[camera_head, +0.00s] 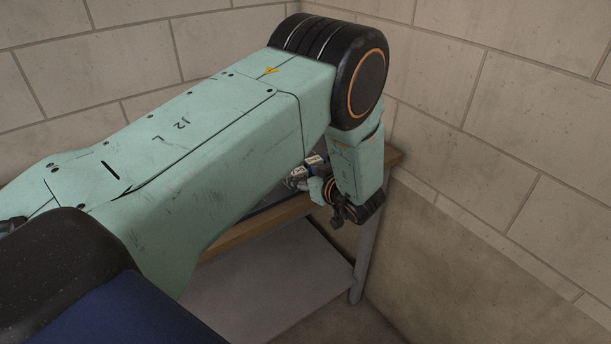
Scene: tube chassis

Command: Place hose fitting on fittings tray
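My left arm comes in from the left and spans the view. Its wrist bends down at the far right end of a workbench (258,226). My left gripper (296,178) shows small and partly hidden behind the arm, low over the bench top and pointing left. I cannot tell whether its fingers are open or shut, or whether they hold anything. I cannot make out the hose fitting or the fittings tray; my arm covers most of the bench top. My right gripper is not in view.
The bench has a wooden edge, a grey leg (363,262) and a grey lower shelf (268,288). Block walls (490,120) meet in a corner behind it. The right wall is close to the bench's right end and my wrist. The visible part of the lower shelf is bare.

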